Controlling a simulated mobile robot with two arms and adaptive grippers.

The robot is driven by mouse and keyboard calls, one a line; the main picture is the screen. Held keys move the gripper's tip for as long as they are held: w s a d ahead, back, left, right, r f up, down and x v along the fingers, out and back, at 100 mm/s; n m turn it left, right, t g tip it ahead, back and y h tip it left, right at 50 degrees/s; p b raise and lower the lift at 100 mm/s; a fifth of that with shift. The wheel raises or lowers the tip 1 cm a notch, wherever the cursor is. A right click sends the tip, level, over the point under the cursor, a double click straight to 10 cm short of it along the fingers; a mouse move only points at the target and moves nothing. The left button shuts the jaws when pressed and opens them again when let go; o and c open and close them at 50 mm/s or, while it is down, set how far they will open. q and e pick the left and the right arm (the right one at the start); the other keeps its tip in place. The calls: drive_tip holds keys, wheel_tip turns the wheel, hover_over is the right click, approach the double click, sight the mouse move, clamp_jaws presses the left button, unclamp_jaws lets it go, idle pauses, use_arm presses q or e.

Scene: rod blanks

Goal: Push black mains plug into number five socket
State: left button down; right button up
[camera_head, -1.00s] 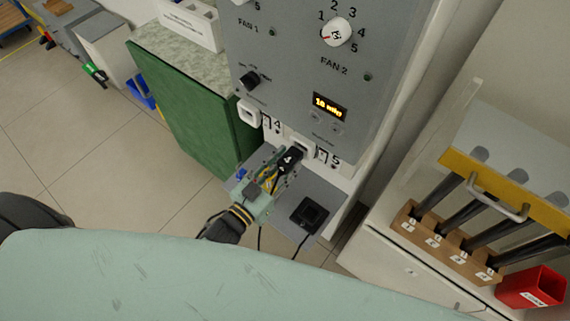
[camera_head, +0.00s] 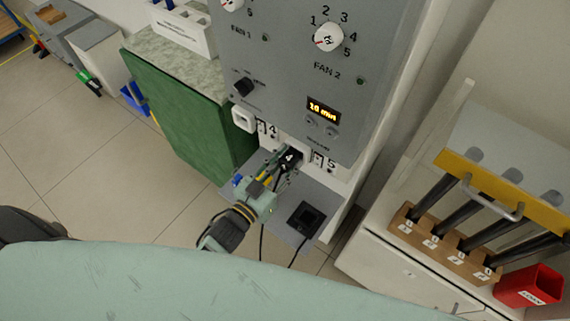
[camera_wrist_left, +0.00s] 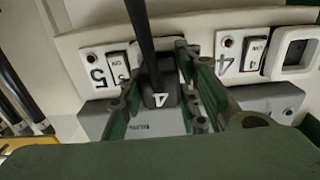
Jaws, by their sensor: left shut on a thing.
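My left gripper (camera_head: 281,170) is shut on the black mains plug (camera_head: 287,160), which carries a white label 4. The plug is at the front of the number five socket (camera_head: 305,154), just left of its switch and the 5 mark. In the left wrist view, the plug (camera_wrist_left: 158,93) sits between the fingers of the gripper (camera_wrist_left: 160,85), its cable running up. The plug hides most of the socket, so I cannot tell how deep it sits. My right gripper is not in view.
The number four socket (camera_head: 243,118) is empty on the left. A shelf (camera_head: 288,237) with a black square inlet lies below the panel. A green cabinet (camera_head: 185,110) stands left. A rack of dark rods (camera_head: 445,245) and a red bin (camera_head: 530,286) stand right.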

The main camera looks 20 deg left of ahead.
use_arm(q)
drive_tip(key=shift+w+d, duration=0.1)
drive_tip(key=shift+w, duration=0.15)
drive_tip(key=c, duration=1.2)
unclamp_jaws()
drive_tip(key=shift+w, duration=0.15)
drive_tip(key=v, duration=1.2)
